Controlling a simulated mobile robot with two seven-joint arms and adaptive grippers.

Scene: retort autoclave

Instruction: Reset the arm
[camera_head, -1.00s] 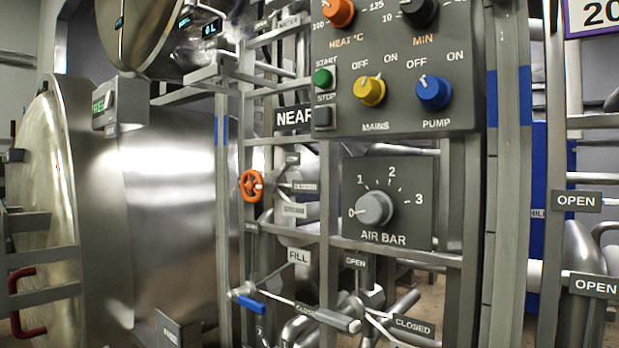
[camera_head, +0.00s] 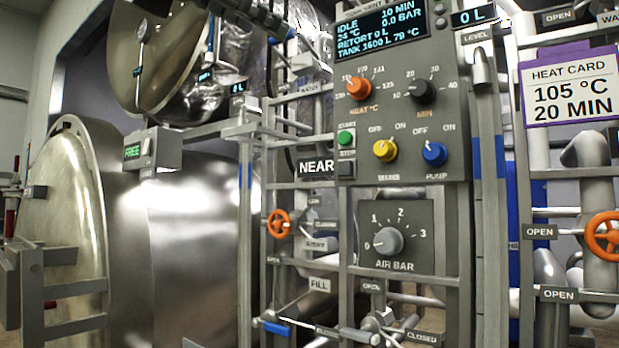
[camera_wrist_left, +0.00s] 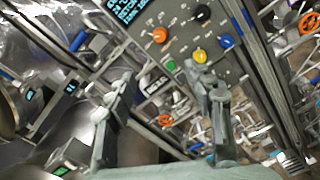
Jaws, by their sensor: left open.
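My left gripper (camera_wrist_left: 172,78) is open and empty in the left wrist view, its two grey fingers spread in front of the retort's panel and pipework. In the head view only a dark part of it (camera_head: 262,18) shows at the top, left of the control panel. The control panel (camera_head: 455,100) has an orange heat knob (camera_head: 358,88), a black minutes knob (camera_head: 422,91), a yellow mains knob (camera_head: 385,150) and a blue pump knob (camera_head: 434,153). The screen reads IDLE, 10 MIN, 0.0 BAR. My right gripper is not in view.
The steel retort vessel (camera_head: 190,260) and its round door (camera_head: 75,200) stand left. An air dial (camera_head: 388,240) points to 0. Orange handwheels (camera_head: 279,223) and a blue-handled valve (camera_head: 277,328) sit among pipes. A heat card (camera_head: 570,90) reads 105 °C, 20 MIN.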

